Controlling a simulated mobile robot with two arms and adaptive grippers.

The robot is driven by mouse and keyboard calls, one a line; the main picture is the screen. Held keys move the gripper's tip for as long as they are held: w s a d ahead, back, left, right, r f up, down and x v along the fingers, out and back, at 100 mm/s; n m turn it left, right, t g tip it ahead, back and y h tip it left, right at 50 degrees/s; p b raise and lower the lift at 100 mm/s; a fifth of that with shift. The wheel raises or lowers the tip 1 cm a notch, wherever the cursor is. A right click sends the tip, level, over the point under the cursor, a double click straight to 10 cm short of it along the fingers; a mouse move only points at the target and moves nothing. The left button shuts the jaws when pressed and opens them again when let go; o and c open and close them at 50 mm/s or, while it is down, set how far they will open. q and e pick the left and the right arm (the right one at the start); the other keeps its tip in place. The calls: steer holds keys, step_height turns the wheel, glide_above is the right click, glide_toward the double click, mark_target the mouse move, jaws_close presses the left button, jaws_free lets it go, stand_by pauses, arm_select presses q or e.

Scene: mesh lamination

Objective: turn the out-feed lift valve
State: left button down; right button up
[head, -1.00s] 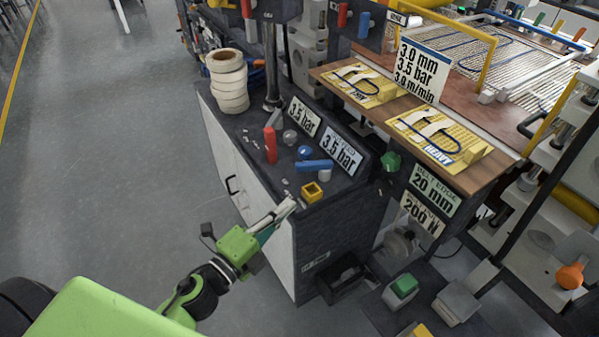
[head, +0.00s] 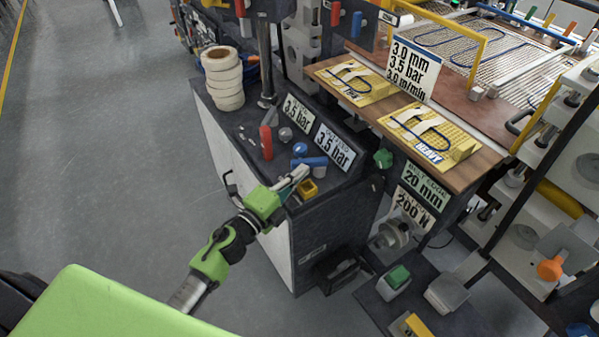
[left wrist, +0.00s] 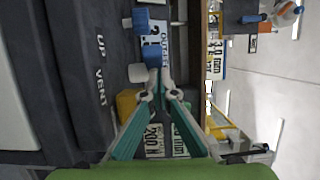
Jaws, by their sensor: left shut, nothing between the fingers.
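The blue out-feed valve lever (head: 312,161) lies on the dark cabinet top, beside the OUTFEED 3.5 bar sign (head: 334,148). My left gripper (head: 301,173) is shut and empty at the cabinet's near edge, close to the lever on its near side; contact cannot be told. My right gripper is not in view.
A yellow block (head: 307,189) is right by the left fingers. A red lever (head: 266,142) and blue knob (head: 300,149) stand farther back. Tape rolls (head: 223,79) are stacked at the back left. A wooden shelf (head: 470,169) is to the right.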

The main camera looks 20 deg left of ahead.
arm_select(q)
steer(key=shift+w+a+m+g+h, duration=0.3)
steer(key=shift+w+a+m+h, duration=0.15)
steer(key=shift+h, duration=0.25)
steer(key=shift+w+a+f+m+g+h+b, duration=0.1)
steer(key=shift+w+a+m+g+h+b, duration=0.25)
steer(key=shift+m+h+b, duration=0.3)
steer(key=shift+w+a+r+h, duration=0.1)
steer(key=shift+a+r+h, duration=0.05)
steer(key=shift+r+h, duration=0.1)
